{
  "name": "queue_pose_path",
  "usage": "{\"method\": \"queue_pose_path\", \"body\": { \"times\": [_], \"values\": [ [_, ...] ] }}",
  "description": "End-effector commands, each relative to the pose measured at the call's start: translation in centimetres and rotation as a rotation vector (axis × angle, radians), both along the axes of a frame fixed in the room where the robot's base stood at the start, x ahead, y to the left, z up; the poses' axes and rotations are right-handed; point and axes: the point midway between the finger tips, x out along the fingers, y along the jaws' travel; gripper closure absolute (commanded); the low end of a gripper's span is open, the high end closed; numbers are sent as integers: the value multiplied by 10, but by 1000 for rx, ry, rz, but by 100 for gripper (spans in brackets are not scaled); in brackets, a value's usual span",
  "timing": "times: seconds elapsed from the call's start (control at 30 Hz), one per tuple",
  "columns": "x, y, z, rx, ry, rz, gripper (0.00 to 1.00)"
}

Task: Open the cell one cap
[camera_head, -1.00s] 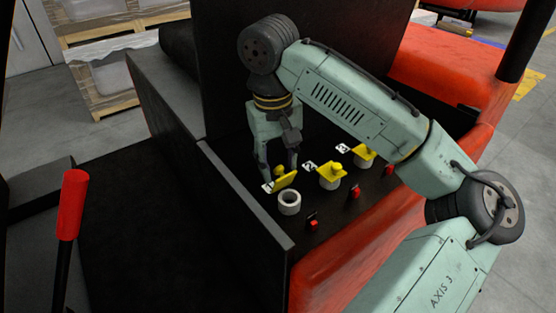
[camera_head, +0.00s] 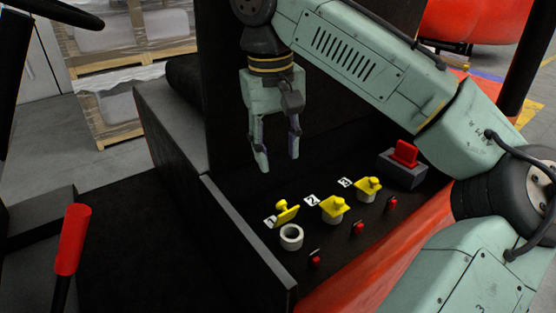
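The cell one cap (camera_head: 286,212) is yellow and stands tilted up on its hinge beside the label 1. The white round cell one opening (camera_head: 291,237) in front of it is uncovered, with a dark inside. My gripper (camera_head: 280,166) is above and behind the cap, clear of it. Its fingers point down, apart, with nothing visible between them.
The yellow caps of cell two (camera_head: 333,207) and cell three (camera_head: 368,187) lie over their white necks. Small red switches (camera_head: 357,228) line the front of the black panel. A red-handled switch block (camera_head: 403,163) stands at the right. A red lever (camera_head: 72,238) is at the left.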

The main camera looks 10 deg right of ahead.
Motion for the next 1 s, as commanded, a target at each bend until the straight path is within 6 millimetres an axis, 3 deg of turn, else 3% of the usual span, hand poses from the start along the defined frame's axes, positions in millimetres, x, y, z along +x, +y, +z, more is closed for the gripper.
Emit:
{"method": "queue_pose_path", "body": {
  "times": [0.3, 0.5, 0.73, 1.0],
  "values": [
    [0, -1, 2, 6, 2, 1, 61],
    [8, -17, 3, 136, 47, 44, 61],
    [14, -28, -13, 269, 84, 97, 61],
    [12, -22, -47, 281, 87, 106, 61]
  ]
}}
